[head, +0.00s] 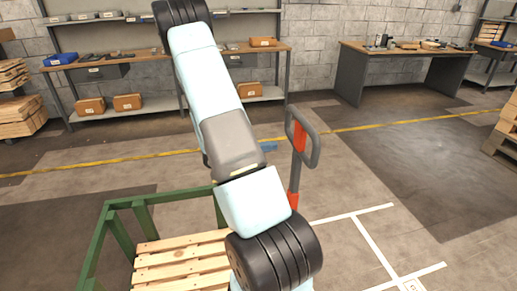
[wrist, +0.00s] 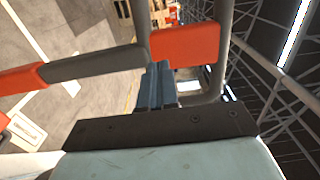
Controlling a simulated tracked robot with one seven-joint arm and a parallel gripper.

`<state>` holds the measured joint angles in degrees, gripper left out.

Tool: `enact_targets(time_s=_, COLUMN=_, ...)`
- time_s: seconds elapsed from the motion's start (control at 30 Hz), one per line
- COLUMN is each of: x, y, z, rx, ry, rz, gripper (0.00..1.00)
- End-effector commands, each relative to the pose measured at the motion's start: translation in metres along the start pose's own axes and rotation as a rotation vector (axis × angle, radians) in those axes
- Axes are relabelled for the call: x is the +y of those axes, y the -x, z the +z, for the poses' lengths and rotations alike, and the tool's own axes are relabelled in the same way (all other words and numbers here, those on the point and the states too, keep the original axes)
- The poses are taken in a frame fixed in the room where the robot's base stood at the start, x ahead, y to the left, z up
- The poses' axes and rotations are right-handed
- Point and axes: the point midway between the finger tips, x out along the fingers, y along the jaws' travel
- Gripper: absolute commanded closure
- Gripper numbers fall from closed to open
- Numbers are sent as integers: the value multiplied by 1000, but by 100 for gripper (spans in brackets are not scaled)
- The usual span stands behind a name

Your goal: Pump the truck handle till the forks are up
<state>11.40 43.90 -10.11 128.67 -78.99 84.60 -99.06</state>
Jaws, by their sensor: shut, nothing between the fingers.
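In the head view the blue fingers (head: 268,146) show at the left side of the loop, partly behind my arm. I cannot tell whether they touch it. The forks are not visible, and my arm hides the truck's lower part.
A wooden pallet (head: 180,262) lies at the lower left beside a green frame (head: 118,232). Shelving with orange boxes (head: 128,102) and a workbench (head: 405,50) stand along the back wall. Floor with white lines (head: 368,240) is open to the right.

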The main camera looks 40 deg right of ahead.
Motion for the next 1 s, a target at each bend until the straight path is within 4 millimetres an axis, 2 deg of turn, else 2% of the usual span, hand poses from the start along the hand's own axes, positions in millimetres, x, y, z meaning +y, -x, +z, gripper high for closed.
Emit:
enact_targets(time_s=0.2, x=0, y=-38, z=-1, rx=3, ry=0, rz=0, gripper=100)
enact_targets(time_s=0.4, x=0, y=-58, z=0, rx=2, ry=0, rz=1, gripper=100)
enact_targets(time_s=0.6, x=0, y=-66, z=0, rx=1, ry=-1, rz=1, gripper=100)
enact_targets(time_s=1.0, x=0, y=-66, z=0, rx=-2, ry=-1, rz=5, gripper=100)
